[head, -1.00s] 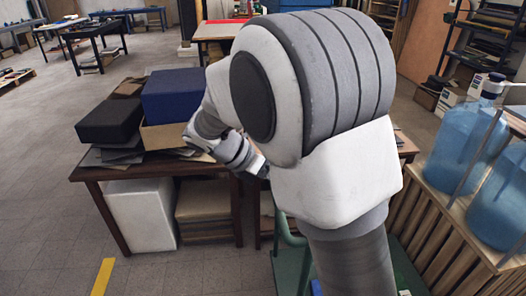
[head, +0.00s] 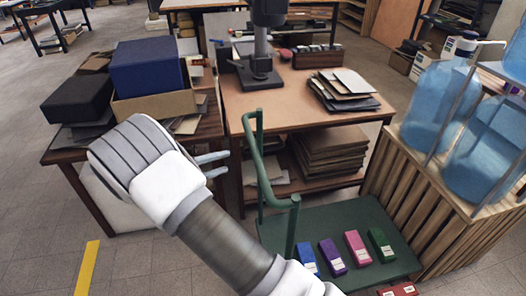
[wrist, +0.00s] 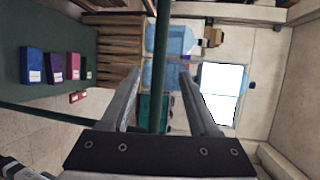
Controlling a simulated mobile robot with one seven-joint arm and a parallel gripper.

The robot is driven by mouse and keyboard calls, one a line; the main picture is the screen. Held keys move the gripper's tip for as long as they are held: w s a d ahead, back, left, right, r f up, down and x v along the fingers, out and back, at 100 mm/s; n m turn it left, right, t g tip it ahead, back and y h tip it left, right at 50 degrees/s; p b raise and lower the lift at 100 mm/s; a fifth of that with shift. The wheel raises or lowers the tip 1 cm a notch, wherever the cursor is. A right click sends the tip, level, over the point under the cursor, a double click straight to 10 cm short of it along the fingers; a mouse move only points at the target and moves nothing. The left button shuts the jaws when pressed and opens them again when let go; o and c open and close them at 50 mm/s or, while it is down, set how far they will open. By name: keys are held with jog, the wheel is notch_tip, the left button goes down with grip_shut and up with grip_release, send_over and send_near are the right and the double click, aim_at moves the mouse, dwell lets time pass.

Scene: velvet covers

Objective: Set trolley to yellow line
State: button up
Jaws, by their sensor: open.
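The green trolley (head: 340,222) stands right of centre in the head view, by the work table. Its upright handle (head: 262,165) rises at the trolley's left end. My gripper (head: 228,164) is open just left of the handle, fingers pointing at it, with a small gap in the head view. In the wrist view the handle bar (wrist: 160,50) runs between the two open fingers (wrist: 163,75); how deep it sits between them I cannot tell. The yellow line (head: 87,268) lies on the floor at the lower left of the head view.
Several small boxes, including a pink one (head: 357,248), lie on the trolley deck. A slatted wooden crate (head: 420,200) with blue water bottles (head: 440,105) stands close on the right. A table with a blue box (head: 148,66) is at left. Floor around the yellow line is clear.

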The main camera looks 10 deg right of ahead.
jog(key=b+x, duration=0.1)
jog(key=x, duration=1.4)
jog(key=shift+d, duration=0.3)
jog(key=shift+w+f, duration=0.1)
jog(key=shift+f, duration=0.05)
grip_shut()
dwell(0.5)
